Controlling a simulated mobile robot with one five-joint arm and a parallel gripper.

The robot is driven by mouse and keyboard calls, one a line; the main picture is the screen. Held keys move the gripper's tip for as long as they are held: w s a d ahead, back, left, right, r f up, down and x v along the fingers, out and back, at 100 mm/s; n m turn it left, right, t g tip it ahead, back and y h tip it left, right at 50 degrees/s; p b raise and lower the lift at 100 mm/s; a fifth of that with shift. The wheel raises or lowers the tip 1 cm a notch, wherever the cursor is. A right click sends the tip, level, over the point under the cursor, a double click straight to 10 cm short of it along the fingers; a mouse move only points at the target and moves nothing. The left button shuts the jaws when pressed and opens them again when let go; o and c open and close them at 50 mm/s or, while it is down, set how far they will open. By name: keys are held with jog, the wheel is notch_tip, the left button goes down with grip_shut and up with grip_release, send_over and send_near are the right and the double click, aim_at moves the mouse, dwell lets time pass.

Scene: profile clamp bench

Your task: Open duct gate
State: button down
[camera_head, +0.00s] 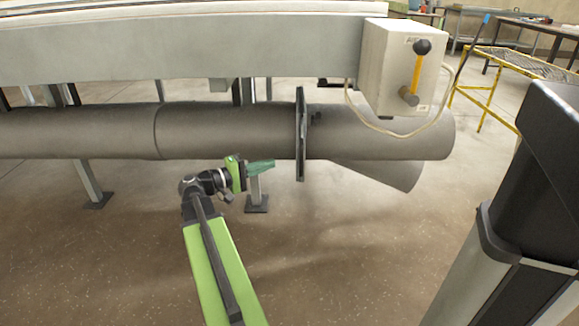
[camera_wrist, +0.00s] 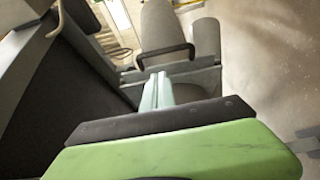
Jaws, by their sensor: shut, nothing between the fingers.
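The duct (camera_head: 225,130) is a grey round pipe under the bench. The duct gate (camera_head: 301,135) is a thin dark upright plate across the pipe, with a pipe branch beyond it. In the wrist view the gate shows as a grey crossbar (camera_wrist: 200,70) with a black U-shaped handle (camera_wrist: 165,51). My gripper (camera_head: 271,164) is in front of the duct, left of the gate, its teal fingers pointing right toward the plate. The fingers also show in the wrist view (camera_wrist: 158,88), shut and empty, just short of the handle. I see no clear contact.
A pale control box (camera_head: 390,65) with a yellow lever and a cable hangs above the right duct end. The long grey bench beam (camera_head: 180,50) runs above the duct. A support foot (camera_head: 256,203) stands behind my gripper. The floor (camera_head: 350,260) in front is clear.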

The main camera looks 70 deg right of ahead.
jog(key=x, duration=0.9)
jog(key=shift+s+d, duration=0.25)
jog(key=shift+d, duration=0.1)
